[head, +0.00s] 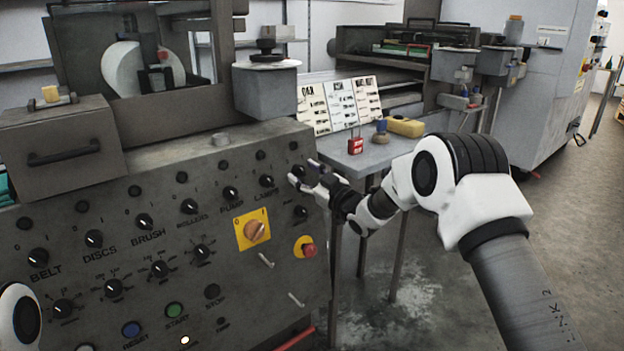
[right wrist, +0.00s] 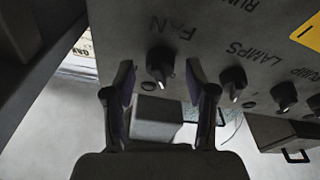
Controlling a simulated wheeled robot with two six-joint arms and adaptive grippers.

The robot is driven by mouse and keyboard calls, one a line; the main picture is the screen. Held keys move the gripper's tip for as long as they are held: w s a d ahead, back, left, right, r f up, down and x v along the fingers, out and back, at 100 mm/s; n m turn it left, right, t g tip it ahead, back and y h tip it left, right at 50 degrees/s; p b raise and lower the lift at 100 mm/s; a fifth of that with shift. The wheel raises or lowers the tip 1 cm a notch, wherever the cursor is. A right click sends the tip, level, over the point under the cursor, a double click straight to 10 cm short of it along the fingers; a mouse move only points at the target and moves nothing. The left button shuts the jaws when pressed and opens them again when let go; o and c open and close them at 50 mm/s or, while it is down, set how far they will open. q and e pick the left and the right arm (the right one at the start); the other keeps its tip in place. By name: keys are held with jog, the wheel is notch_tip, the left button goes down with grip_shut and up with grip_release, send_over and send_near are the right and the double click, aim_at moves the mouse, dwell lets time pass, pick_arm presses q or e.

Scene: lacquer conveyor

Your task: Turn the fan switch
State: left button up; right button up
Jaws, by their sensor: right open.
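The fan switch (right wrist: 160,62) is a small black rotary knob with a pale pointer mark, under the label FAN in the right wrist view. My right gripper (right wrist: 159,85) is open, with one finger on each side of the knob and gaps between fingers and knob. In the head view my right gripper (head: 308,178) is at the upper right of the grey control panel (head: 110,195), where it covers the FAN label. My left gripper is out of view; only a white part of my left arm shows at the lower left.
The lamps switch (head: 267,181) sits close beside the gripper, in a row of similar knobs. Below are a yellow-plated orange rotary switch (head: 256,230) and a red emergency button (head: 309,250). A grey table (head: 375,158) with a red padlock (head: 355,146) stands behind the panel.

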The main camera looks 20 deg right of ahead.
jog(key=v, duration=1.1)
jog(key=shift+s, duration=0.35)
jog(key=shift+d, duration=0.1)
jog(key=s+a+f+g, duration=0.2)
jog(key=f, duration=0.5)
jog(key=s+a+f+g, duration=0.1)
jog(key=s+a+f, duration=0.1)
jog(key=f, duration=0.5)
jog(key=s+a+f+m+g+h, duration=0.2)
jog(key=s+f+m+g+h, duration=0.5)
jog(key=s+f, duration=1.75)
jog(key=s+d+m+g, duration=0.25)
jog(key=s+g, duration=0.55)
jog(key=s, duration=0.9)
notch_tip(320, 180, up, 26)
jog(key=p, duration=2.7)
jog(key=shift+w+d+r+n, duration=0.15)
jog(key=shift+w+d+n, duration=0.05)
jog(key=shift+w+n, duration=0.25)
